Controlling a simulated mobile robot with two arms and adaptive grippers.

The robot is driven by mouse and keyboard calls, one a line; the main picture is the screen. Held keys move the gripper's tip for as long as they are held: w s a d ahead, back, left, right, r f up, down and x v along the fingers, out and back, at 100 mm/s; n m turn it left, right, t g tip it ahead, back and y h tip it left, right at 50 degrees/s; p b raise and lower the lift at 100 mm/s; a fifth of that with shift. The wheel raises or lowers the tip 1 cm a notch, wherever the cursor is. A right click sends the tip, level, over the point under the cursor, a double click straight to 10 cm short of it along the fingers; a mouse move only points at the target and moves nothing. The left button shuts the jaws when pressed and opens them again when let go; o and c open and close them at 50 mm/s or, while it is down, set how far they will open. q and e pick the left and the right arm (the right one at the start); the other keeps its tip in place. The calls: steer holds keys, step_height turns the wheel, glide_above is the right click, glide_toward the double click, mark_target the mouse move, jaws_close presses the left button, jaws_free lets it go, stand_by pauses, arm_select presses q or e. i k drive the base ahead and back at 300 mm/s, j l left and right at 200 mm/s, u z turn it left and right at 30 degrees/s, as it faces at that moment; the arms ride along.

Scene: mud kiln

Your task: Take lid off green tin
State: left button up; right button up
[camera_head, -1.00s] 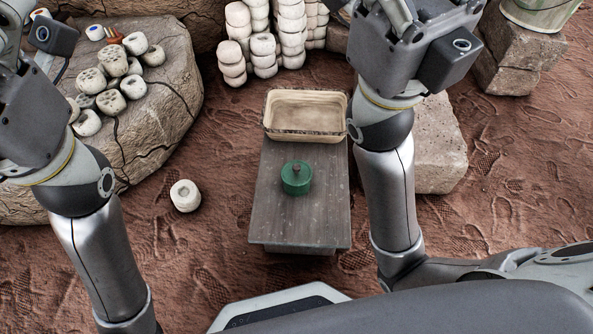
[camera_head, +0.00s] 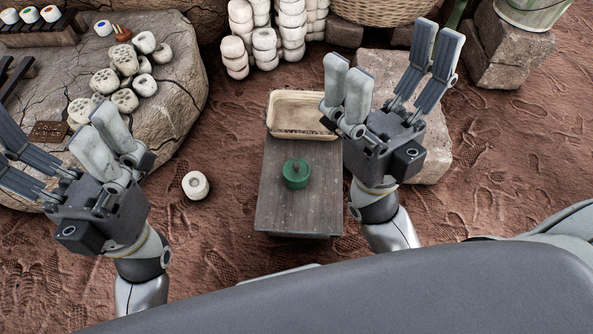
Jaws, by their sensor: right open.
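The green tin (camera_head: 295,180) stands upright on the dark wooden bench (camera_head: 290,219) in the middle of the view. Its lid (camera_head: 295,168) is green with a small knob and sits on top of the tin. My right gripper (camera_head: 396,62) is open and empty, to the right of the tin and beyond it in the picture, fingers pointing away. My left gripper (camera_head: 52,132) is at the far left, in front of the stone slab, with its fingers spread apart and nothing between them. Neither gripper touches the tin.
A shallow beige tray (camera_head: 298,130) sits at the bench's far end, its right corner behind my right gripper. A white clay piece (camera_head: 195,185) lies on the ground left of the bench. Several clay pieces lie on the stone slab (camera_head: 185,90). The bench around the tin is clear.

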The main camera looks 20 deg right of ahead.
mark_target(294, 187)
steer(key=l+u, duration=0.2)
steer(key=l, duration=0.5)
steer(key=l+u, duration=0.25)
steer(key=l, duration=0.45)
steer(key=k+l+u, duration=0.2)
steer(key=l, duration=0.5)
steer(key=i+l, duration=0.05)
